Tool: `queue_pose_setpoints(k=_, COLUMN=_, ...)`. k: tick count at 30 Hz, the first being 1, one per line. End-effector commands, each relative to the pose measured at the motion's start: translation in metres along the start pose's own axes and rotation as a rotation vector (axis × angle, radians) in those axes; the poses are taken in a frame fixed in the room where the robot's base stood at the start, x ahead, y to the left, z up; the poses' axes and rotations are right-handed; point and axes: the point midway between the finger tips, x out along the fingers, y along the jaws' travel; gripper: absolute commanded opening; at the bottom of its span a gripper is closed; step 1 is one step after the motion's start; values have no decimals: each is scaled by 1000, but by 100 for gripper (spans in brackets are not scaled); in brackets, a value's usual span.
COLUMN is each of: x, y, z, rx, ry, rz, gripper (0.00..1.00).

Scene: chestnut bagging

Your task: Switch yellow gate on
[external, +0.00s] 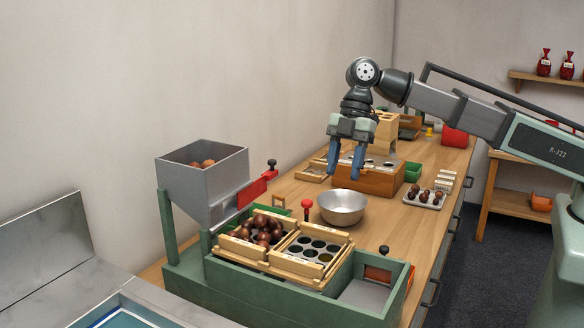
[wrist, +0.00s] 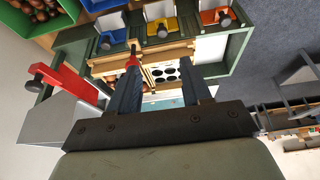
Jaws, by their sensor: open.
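The yellow gate (wrist: 158,12) shows at the top of the wrist view, between the blue gate (wrist: 111,21) and the orange gate (wrist: 212,16). A dark round knob (wrist: 162,31) is at its near end. I cannot tell the yellow gate apart in the external view, where the orange gate (external: 377,274) shows at the front right of the green frame. My gripper (external: 346,175) is open and empty, pointing down above the bench behind the metal bowl. In the wrist view its two dark fingers (wrist: 160,75) are apart, short of the yellow gate.
A grey hopper (external: 203,185) with a red slide (external: 250,192) stands at the left. Wooden trays (external: 283,268), one holding chestnuts, sit on the green frame. A red-knobbed post (external: 307,206) and a metal bowl (external: 342,208) stand nearby. A wooden box (external: 367,180) is below my gripper.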

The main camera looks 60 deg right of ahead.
Motion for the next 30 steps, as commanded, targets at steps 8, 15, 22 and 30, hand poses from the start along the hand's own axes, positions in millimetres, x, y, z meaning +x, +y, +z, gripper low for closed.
queue_pose_setpoints(k=8, x=12, y=-3, z=4, rx=-20, ry=2, rz=-20, gripper=48)
queue_pose_setpoints(k=15, x=49, y=-4, z=4, rx=-19, ry=1, rz=-20, gripper=48)
queue_pose_setpoints(k=22, x=86, y=-4, z=4, rx=-18, ry=1, rz=-18, gripper=48)
queue_pose_setpoints(k=30, x=120, y=-4, z=4, rx=-17, ry=2, rz=-16, gripper=48)
